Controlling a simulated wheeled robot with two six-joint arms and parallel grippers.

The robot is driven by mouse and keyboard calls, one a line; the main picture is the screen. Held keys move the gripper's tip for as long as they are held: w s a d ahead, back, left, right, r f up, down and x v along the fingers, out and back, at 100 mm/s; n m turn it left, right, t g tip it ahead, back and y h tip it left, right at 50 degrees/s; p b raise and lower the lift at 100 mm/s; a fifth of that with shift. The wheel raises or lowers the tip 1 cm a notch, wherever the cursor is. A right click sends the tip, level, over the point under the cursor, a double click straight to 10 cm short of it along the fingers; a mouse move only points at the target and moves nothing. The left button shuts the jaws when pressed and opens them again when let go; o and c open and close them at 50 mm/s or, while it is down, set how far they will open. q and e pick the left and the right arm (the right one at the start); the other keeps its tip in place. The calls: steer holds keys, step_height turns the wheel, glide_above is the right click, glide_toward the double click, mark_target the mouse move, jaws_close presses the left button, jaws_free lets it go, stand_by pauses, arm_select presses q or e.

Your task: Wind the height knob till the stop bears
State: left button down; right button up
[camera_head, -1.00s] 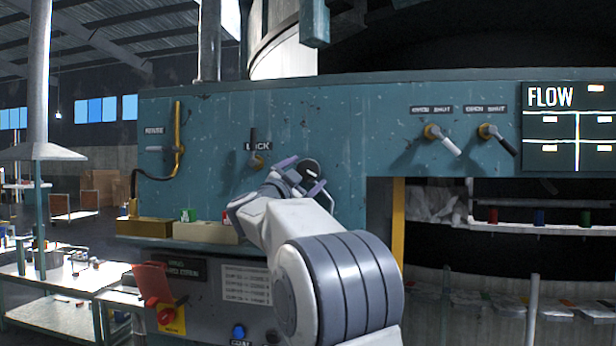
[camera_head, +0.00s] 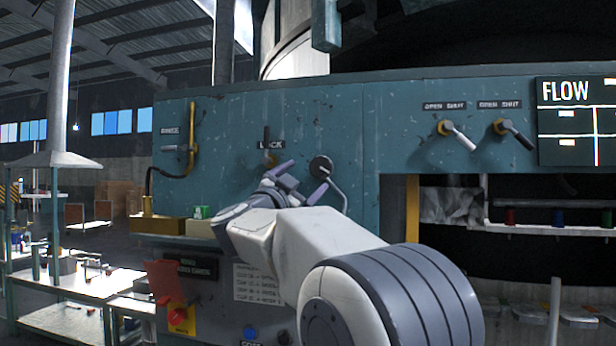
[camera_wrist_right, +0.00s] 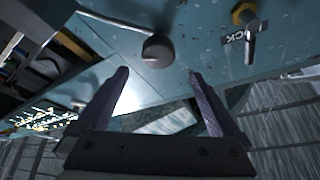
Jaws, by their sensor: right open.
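The knob (camera_head: 320,166) is a round dark piece joined to a bent grey rod on the teal panel, right of the LOCK label. My right gripper (camera_head: 302,178) is open, just left of and below the knob in the head view. In the right wrist view the knob (camera_wrist_right: 158,51) lies beyond and between the two open fingertips (camera_wrist_right: 157,74), apparently apart from them. The rod runs from it to the upper left there. Nothing is between the fingers. A stop cannot be made out. My left gripper is not in view.
The LOCK lever (camera_head: 268,142) stands close left of my right gripper; it also shows in the right wrist view (camera_wrist_right: 250,40). A ledge with a yellow box (camera_head: 165,224) is below left. Two valve levers (camera_head: 455,134) are to the right, with bare panel between.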

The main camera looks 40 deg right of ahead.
mark_target(321, 168)
steer(key=w+d+r+n+t+y+p, duration=0.1)
steer(key=d+n+p, duration=0.1)
steer(key=n, duration=0.1)
steer(key=w+d+n+t+y+p, duration=0.1)
steer(key=d+n+t+p, duration=0.1)
steer(key=d+n+p, duration=0.1)
steer(key=w+d+r+n+t+y+p, duration=0.1)
steer(key=d+n+t+p, duration=0.1)
steer(key=d+n+p, duration=0.1)
steer(key=shift+w+r+n, duration=0.35)
steer(key=shift+w+n, duration=0.05)
steer(key=shift+n, duration=0.1)
steer(key=shift+w+d, duration=0.2)
steer(key=shift+w, duration=0.05)
steer(key=shift+c, duration=0.3)
